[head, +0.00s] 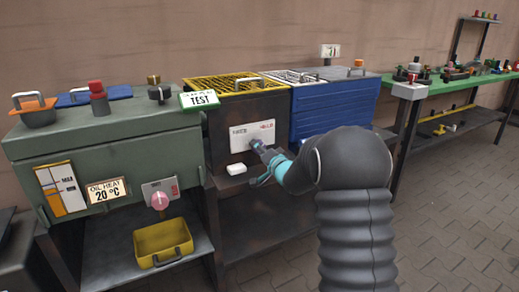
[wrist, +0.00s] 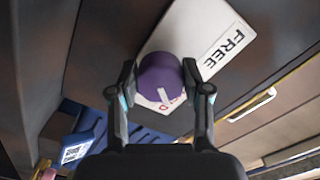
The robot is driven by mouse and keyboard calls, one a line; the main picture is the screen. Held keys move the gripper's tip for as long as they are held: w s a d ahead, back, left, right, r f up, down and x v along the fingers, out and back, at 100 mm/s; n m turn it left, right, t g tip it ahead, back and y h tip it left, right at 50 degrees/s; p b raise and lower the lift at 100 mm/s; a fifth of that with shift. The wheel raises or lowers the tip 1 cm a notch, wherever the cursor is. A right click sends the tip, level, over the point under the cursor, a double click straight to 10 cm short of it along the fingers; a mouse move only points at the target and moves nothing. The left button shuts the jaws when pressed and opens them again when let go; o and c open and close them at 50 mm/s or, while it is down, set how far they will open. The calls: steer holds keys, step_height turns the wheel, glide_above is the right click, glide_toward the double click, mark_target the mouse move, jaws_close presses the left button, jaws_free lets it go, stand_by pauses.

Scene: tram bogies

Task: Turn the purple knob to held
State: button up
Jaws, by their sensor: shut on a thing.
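The purple knob (wrist: 160,78) sits on a white label plate (wrist: 215,40) in the wrist view. The plate reads FREE at one end; red lettering at the other end is partly hidden by the knob and a finger. A pale pointer mark shows on the knob. My gripper (wrist: 160,82) has one finger on each side of the knob and is shut on it. In the head view the plate (head: 240,137) is on the dark front of the middle cabinet, with my gripper (head: 259,146) at it. The knob is mostly hidden there by my gripper.
A green machine (head: 110,137) with a pink knob (head: 160,201) stands to the left, a blue ribbed box (head: 335,108) to the right. A yellow bin (head: 162,243) is on the lower shelf.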

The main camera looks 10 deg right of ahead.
stand_by(0.4)
steer(key=o, duration=1.2)
steer(key=shift+c, duration=0.2)
steer(key=v, duration=1.2)
